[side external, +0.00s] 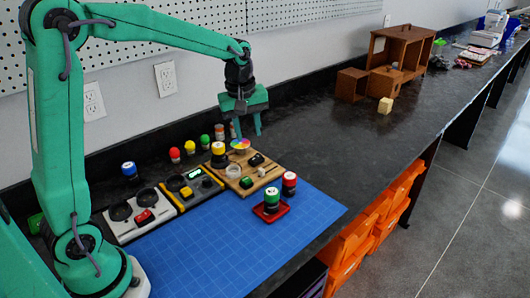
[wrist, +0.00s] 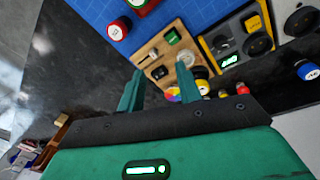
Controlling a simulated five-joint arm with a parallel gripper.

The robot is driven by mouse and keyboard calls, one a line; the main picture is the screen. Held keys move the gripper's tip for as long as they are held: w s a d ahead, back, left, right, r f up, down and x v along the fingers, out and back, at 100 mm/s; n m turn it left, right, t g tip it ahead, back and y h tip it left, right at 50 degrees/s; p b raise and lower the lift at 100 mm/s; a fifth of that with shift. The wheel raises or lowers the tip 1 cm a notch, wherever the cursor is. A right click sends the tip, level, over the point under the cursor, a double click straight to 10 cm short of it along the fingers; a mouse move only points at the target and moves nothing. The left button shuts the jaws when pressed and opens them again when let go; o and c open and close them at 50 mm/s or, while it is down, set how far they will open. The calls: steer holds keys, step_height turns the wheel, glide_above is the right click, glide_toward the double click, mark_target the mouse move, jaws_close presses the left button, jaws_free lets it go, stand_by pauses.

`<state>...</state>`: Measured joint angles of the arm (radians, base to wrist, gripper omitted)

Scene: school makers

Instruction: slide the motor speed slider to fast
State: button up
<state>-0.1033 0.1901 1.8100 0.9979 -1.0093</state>
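My gripper (side external: 248,134) is above the far edge of a wooden board (side external: 228,183), its two fingers apart and empty. In the wrist view my gripper (wrist: 160,70) has its fingers spread over the board's near edge. The board (wrist: 151,47) carries a multicoloured disc (side external: 240,143), a clear round part (side external: 233,171), a black part (side external: 257,160), a green-topped part (side external: 246,182) and a small whitish part (side external: 261,172). No label is readable, so I cannot tell for sure which part is the motor speed slider, or its setting.
A yellow-edged grey panel with a lit green display (side external: 186,192) and a white panel with black dials (side external: 120,211) stand left of the board. The dark bench to the right is mostly clear, with a small wooden cube (side external: 385,105).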

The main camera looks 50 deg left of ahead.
mark_target(261, 169)
steer(key=w+a+f+n, duration=0.1)
steer(key=w+f, duration=0.1)
steer(key=f, duration=0.1)
steer(key=w+a+f+n+g, duration=0.1)
steer(key=w+f+n, duration=0.1)
steer(key=f, duration=0.1)
steer(key=w+a+f+n, duration=0.1)
steer(key=w+f+n, duration=0.1)
steer(key=w+f, duration=0.1)
steer(key=shift+w+f+g, duration=0.1)
steer(key=shift+f+g, duration=0.1)
steer(key=shift+g, duration=0.1)
steer(key=shift+f, duration=3.9)
jaws_close()
